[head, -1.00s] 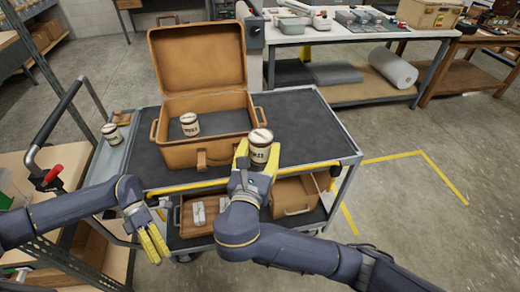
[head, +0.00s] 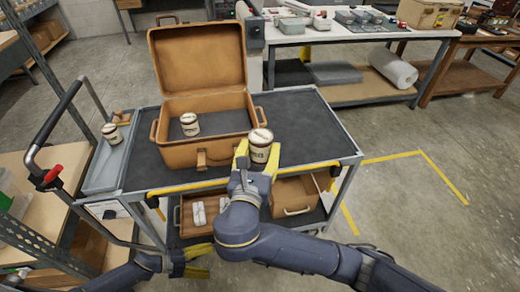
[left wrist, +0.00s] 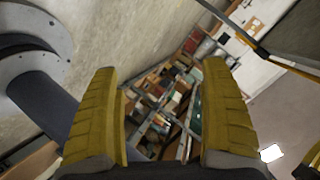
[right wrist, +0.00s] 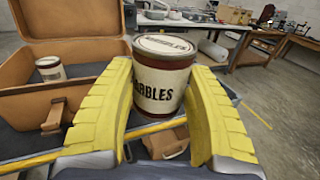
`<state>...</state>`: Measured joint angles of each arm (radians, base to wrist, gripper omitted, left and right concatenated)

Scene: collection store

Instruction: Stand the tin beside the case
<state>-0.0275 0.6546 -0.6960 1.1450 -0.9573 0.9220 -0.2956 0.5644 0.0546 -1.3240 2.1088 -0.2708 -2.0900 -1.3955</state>
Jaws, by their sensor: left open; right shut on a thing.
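My right gripper (head: 256,156) is shut on a tin (head: 261,147) with a cream label and dark red bands, upright at the cart's front edge, right of the case. In the right wrist view the tin (right wrist: 162,80) shows label letters ending "BBLES" between the yellow fingers. I cannot tell whether its base touches the cart top. The open tan case (head: 200,155) stands on the cart with its lid up. A second tin (head: 189,124) stands inside it. My left gripper (head: 197,262) is open and empty, low in front of the cart; its fingers (left wrist: 160,110) are apart.
A third tin (head: 112,134) stands in the grey side tray (head: 100,172) at the cart's left. The dark cart top (head: 310,125) is clear right of the case. The lower shelf holds a wooden tray (head: 185,215) and a tan box (head: 293,195). A push handle (head: 50,125) rises at left.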

